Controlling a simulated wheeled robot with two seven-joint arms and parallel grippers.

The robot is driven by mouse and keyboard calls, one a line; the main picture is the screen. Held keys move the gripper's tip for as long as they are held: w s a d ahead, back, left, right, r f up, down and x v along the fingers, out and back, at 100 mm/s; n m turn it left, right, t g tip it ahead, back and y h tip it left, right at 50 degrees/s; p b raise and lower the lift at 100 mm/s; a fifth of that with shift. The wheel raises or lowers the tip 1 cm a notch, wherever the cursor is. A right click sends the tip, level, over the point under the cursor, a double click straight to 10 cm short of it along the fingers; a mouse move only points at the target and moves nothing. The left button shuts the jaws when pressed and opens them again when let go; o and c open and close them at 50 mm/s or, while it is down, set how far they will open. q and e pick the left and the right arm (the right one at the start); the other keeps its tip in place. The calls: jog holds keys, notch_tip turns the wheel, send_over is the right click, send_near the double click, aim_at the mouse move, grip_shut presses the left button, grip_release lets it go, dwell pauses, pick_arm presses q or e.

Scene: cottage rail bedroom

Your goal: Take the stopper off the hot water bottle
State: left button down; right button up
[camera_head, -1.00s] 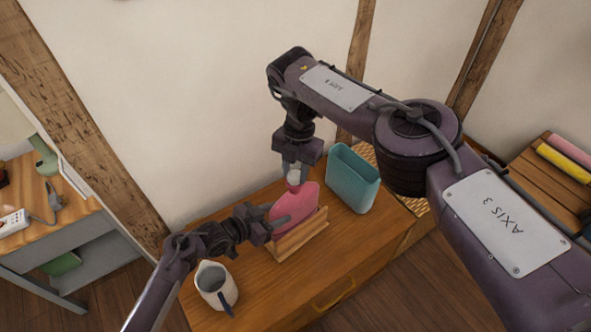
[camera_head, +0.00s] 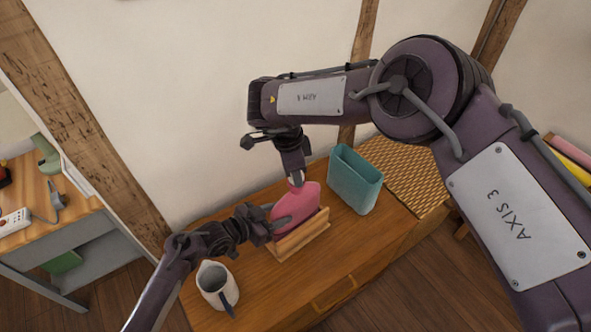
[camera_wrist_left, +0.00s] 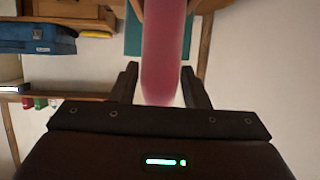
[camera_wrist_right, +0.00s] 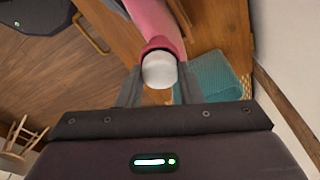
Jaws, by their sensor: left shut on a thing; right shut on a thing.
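The pink hot water bottle (camera_head: 296,207) stands in a wooden rack (camera_head: 300,236) on the dresser top. My left gripper (camera_head: 283,221) is shut on the bottle's side; the left wrist view shows the pink body (camera_wrist_left: 165,60) between its fingers. The white stopper (camera_wrist_right: 159,70) shows in the right wrist view between the fingers of my right gripper (camera_wrist_right: 157,88), which is shut on it. The stopper sits at the bottle's pink neck (camera_wrist_right: 162,44); I cannot tell whether it is loose. In the head view, my right gripper hangs above the neck and partly hides the stopper.
The wall is close behind. Bare dresser top lies in front of the rack.

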jog(key=n, duration=0.5)
jog(key=shift+s+d+n+t, duration=0.1)
jog(key=shift+n+t, duration=0.3)
jog(key=n+y, duration=0.1)
jog(key=n, duration=0.5)
jog(key=o, duration=1.1)
jog(key=shift+c, duration=0.2)
